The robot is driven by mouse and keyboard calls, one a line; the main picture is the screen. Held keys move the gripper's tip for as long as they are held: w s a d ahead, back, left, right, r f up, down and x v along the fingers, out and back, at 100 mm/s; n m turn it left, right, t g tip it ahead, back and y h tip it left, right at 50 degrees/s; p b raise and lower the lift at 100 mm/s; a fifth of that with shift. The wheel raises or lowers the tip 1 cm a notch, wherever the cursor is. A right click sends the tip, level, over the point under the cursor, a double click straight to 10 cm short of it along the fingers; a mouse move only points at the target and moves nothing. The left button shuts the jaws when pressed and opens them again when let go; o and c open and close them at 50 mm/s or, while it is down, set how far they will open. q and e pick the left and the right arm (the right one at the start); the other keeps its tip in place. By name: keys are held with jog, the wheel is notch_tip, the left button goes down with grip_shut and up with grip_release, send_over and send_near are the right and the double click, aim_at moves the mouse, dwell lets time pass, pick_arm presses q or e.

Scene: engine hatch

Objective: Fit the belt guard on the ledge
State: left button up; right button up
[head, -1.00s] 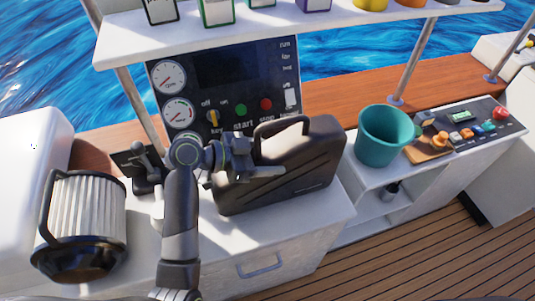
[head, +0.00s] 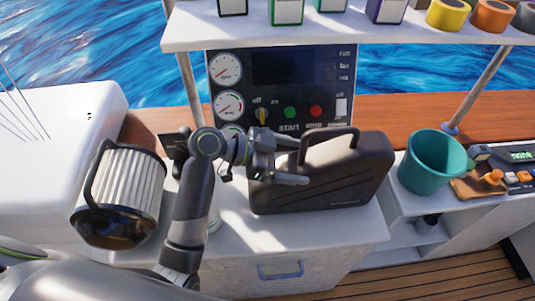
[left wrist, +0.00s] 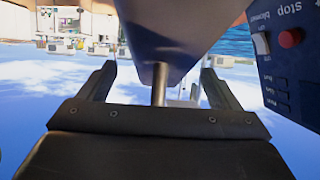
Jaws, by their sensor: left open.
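A dark ribbed case-like piece with an arched handle (head: 330,180) stands upright on the white counter (head: 235,238), below the gauge panel. I take it for the belt guard, though no label shows. My left gripper (head: 300,162) is open at the left of its handle, with its fingers pointing right. In the left wrist view, my open left jaws (left wrist: 160,88) frame a dark body and a short metal rod; I cannot tell whether they touch. Which surface is the ledge is unclear. My right gripper is not in view.
A teal bucket (head: 430,163) is at the right. The gauge panel (head: 280,85) rises behind, under a white shelf (head: 350,33) holding boxes and tape rolls on metal posts. Some bare counter lies before the case.

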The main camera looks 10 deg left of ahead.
pick_arm(q)
jog(key=b+v, duration=0.1)
jog(key=v, duration=0.6)
jog(key=shift+s+a+r, duration=0.1)
jog(key=shift+a+r, duration=0.05)
jog(key=shift+a, duration=0.05)
dwell(0.4)
